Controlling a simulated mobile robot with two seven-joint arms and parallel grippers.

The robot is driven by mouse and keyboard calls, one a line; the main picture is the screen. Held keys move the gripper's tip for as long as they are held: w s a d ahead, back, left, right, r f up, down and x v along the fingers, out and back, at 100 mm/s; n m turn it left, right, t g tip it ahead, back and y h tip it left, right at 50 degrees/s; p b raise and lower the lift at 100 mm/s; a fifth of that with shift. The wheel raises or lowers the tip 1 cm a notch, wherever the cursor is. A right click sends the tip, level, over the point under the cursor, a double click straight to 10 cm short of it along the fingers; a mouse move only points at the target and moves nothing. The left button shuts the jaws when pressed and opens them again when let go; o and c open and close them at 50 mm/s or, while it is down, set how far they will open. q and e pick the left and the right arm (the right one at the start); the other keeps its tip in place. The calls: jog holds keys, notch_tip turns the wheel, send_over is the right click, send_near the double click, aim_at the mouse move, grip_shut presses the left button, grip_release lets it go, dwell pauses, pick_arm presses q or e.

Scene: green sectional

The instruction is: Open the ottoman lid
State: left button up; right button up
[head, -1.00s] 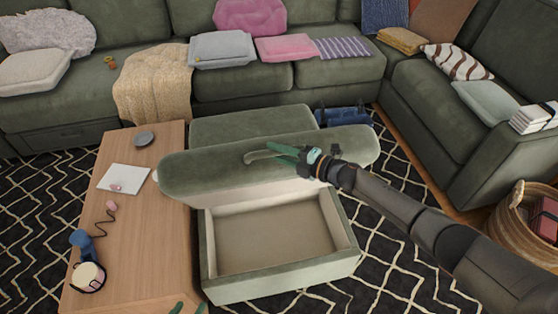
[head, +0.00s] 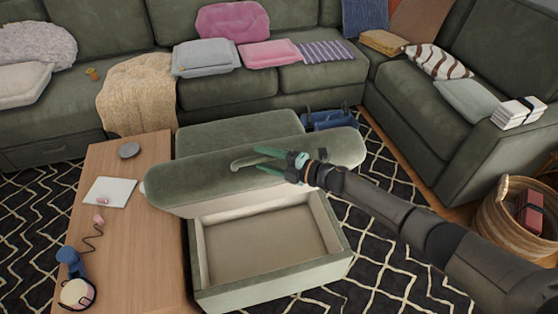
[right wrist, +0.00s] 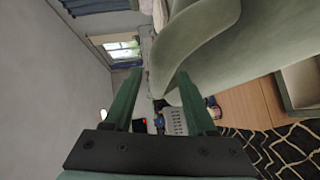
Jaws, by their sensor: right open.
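The green ottoman has its lid (head: 200,184) raised and tilted up behind the open, empty storage box (head: 262,245). A curved grey-green handle (head: 247,161) is on the upper face of the lid. My right gripper (head: 261,160) is open at the right end of the handle, with its green fingers spread; whether they touch it is unclear. In the right wrist view, the open fingers (right wrist: 155,88) have nothing clearly held between them, and the pale green lid (right wrist: 270,35) fills the upper right. My left gripper is not in view.
A wooden coffee table (head: 140,235) with a headset and small items stands close on the left. A second green ottoman (head: 240,132) and the sofa (head: 330,75) are behind. A wicker basket (head: 500,215) is at the right. Patterned rug lies around.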

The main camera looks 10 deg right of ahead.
jog(key=v, duration=1.2)
jog(key=shift+s, duration=0.1)
jog(key=s+a+f+m+t+h, duration=0.3)
jog(key=s+a+f+m+h, duration=0.25)
jog(key=m, duration=0.55)
jog(key=s+d+f+m+g+h, duration=0.1)
jog(key=s+f+m+g+h, duration=0.1)
jog(key=s+f+m, duration=0.3)
jog(key=s+d+f+m+g+h, duration=0.2)
jog(key=s+f+m, duration=0.3)
jog(key=s, duration=0.9)
jog(key=m, duration=0.2)
jog(key=shift+m+g, duration=0.3)
jog(key=shift+m, duration=0.1)
jog(key=shift+d, duration=0.1)
